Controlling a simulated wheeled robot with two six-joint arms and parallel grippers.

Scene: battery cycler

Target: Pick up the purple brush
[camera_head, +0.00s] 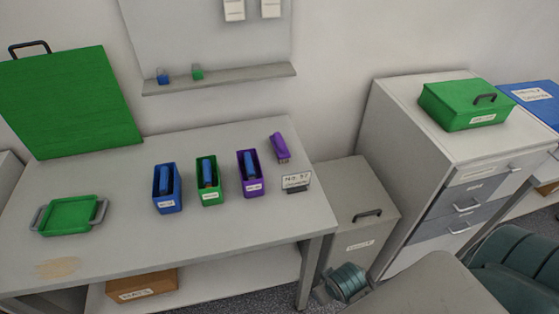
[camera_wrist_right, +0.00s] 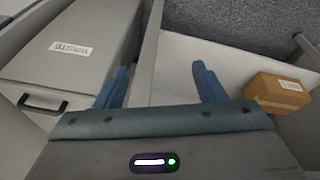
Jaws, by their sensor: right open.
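The purple brush (camera_head: 279,147) lies at the right back of the table (camera_head: 130,225), behind a small label stand (camera_head: 296,181) and to the right of the purple holder (camera_head: 251,186). Its bristles face down toward the tabletop. My right gripper (camera_wrist_right: 160,78) shows in the right wrist view with its two blue fingers apart and nothing between them. It faces the table's side and the low cabinet, and the brush is not in that view. My left gripper is not in the head view.
Blue (camera_head: 167,200) and green (camera_head: 209,194) holders stand left of the purple one; all three hold blue items. A green tray (camera_head: 70,215) lies at the left. A low cabinet (camera_head: 355,210) stands right of the table. A cardboard box (camera_wrist_right: 277,94) sits on the lower shelf.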

